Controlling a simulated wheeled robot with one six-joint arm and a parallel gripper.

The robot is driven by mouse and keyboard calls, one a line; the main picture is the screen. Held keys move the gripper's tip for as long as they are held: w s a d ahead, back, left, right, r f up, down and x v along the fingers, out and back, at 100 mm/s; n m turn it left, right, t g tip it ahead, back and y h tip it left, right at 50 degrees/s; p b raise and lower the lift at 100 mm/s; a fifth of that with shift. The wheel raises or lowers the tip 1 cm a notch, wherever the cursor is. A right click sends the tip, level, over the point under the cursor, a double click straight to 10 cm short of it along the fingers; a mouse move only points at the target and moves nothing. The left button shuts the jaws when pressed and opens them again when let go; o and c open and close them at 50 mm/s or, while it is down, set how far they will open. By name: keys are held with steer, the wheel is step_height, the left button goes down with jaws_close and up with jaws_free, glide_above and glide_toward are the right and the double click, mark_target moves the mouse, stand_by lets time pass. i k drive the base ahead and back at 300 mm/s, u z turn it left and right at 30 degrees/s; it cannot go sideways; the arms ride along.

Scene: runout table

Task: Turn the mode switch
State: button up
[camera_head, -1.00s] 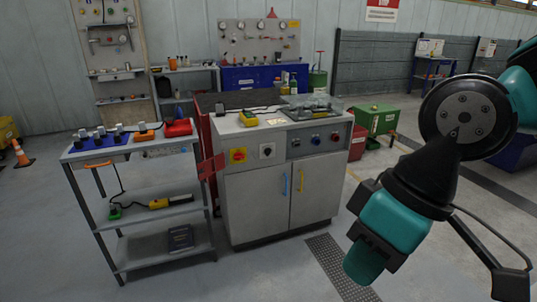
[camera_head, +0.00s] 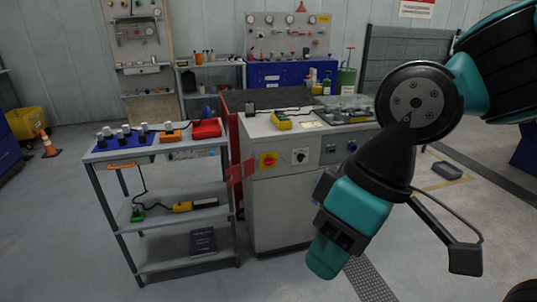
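The mode switch seems to be the black rotary knob on a white plate (camera_head: 299,156). It sits on the front panel of the grey cabinet (camera_head: 275,205), right of a red knob on a yellow plate (camera_head: 268,160). Its pointer direction is too small to read. My teal and black arm hangs at the right, in front of the cabinet's right side, its lower end well below and right of the knob. I cannot make out any gripper fingers. Nothing of mine touches the switch.
A grey shelf trolley (camera_head: 180,206) stands left of the cabinet, with a red flap (camera_head: 239,170) between them. A multimeter (camera_head: 281,121) lies on the cabinet top. More panel buttons (camera_head: 330,149) are right of the switch. The floor in front is clear.

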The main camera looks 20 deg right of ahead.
mark_target(300, 157)
steer(key=u, duration=0.1)
steer(key=i, duration=1.05)
steer(key=z, duration=0.2)
